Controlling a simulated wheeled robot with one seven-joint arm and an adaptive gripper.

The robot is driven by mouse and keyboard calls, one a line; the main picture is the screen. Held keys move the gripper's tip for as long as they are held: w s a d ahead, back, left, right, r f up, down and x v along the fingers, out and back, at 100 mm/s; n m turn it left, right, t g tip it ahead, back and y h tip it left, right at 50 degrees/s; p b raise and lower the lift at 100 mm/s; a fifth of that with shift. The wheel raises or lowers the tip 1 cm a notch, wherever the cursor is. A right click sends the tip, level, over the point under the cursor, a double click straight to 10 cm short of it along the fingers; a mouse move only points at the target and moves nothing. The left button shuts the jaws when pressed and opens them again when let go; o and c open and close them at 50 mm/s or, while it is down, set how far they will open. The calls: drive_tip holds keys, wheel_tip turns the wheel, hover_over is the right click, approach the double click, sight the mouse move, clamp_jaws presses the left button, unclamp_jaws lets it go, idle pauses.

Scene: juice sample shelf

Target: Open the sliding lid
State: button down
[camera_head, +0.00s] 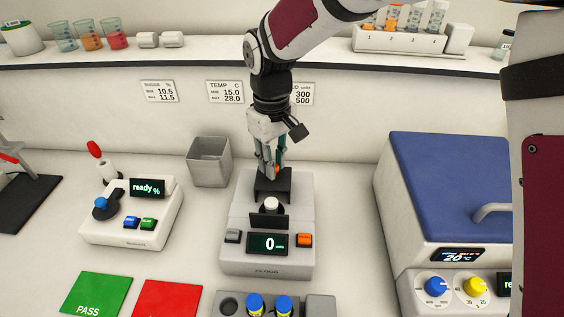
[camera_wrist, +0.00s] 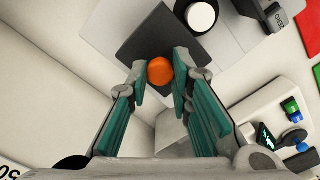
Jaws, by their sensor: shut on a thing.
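The grey instrument (camera_head: 238,262) with a "0" display stands in the middle of the bench. Its black sliding lid (camera_head: 287,188) lies at the rear of the top, behind a white round piece (camera_head: 271,204). The wrist view also shows the lid (camera_wrist: 138,45) and the white piece (camera_wrist: 200,17). An orange knob (camera_wrist: 160,71) is on the lid. My gripper (camera_wrist: 161,80) is shut on the knob, with a fingertip on either side. In the head view my gripper (camera_head: 271,170) comes down from above, and its fingers mostly hide the knob.
A grey open bin (camera_head: 209,162) and a white "ready" device (camera_head: 128,218) stand to the left. A blue-lidded machine (camera_head: 450,180) stands to the right. A rack (camera_head: 230,303) with blue-capped vials is in front. A shelf (camera_head: 190,60) runs along behind.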

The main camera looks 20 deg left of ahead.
drive_tip(key=shift+w+a, duration=0.3)
drive_tip(key=shift+w, duration=0.6)
drive_tip(key=c, duration=1.4)
unclamp_jaws()
drive_tip(key=shift+r, duration=0.1)
wheel_tip(320, 180, up, 12)
drive_tip(key=shift+f, duration=0.1)
